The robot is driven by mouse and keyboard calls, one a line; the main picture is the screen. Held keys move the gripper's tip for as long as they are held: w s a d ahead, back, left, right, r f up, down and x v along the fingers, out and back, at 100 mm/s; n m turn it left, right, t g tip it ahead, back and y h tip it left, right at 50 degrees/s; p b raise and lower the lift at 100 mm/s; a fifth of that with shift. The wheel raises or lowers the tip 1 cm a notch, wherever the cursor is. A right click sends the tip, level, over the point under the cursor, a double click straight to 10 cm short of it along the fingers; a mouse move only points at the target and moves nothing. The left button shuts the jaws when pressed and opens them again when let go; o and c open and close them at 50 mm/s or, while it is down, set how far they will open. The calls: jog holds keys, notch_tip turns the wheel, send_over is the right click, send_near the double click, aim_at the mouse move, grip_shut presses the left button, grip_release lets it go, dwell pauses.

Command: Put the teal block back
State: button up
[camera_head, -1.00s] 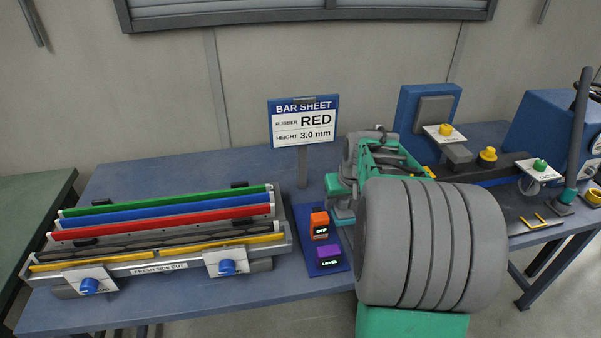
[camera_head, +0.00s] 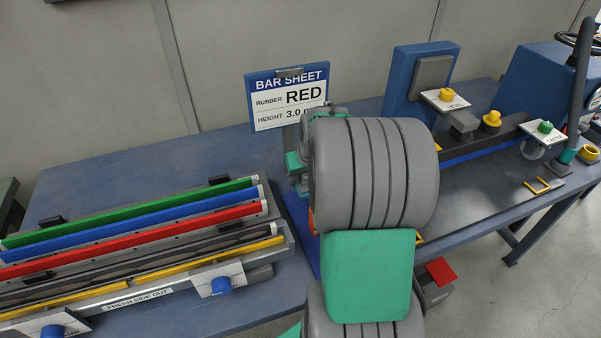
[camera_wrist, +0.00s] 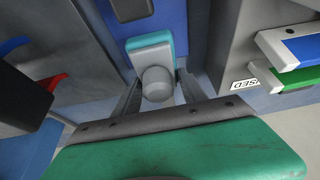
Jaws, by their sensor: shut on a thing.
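The teal block (camera_wrist: 150,45) shows in the wrist view with a grey round knob (camera_wrist: 156,84) on its near face. My gripper (camera_wrist: 158,78) has its two dark fingers on either side of the knob and is shut on it. A blue surface lies beyond the block; I cannot tell whether they touch. In the head view my arm covers most of the gripper and block. An orange block (camera_head: 311,221) shows only as a sliver beside my arm, on a blue pad (camera_head: 295,208).
A rack with green (camera_head: 140,208), blue, red, black and yellow bars stands at left. A sign (camera_head: 288,97) reads BAR SHEET, RUBBER RED. At right are a blue press-like stand (camera_head: 400,75) and a tall dark lever (camera_head: 578,95). The back left table is clear.

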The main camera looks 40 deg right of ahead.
aim_at(307, 177)
jog(key=shift+f+b, duration=0.45)
jog(key=shift+f, duration=0.75)
jog(key=shift+s+f+b, duration=0.1)
jog(key=shift+f+b, duration=0.95)
jog(key=shift+f, duration=0.2)
jog(key=o, duration=1.5)
jog(key=v, duration=0.8)
jog(key=shift+f, duration=0.1)
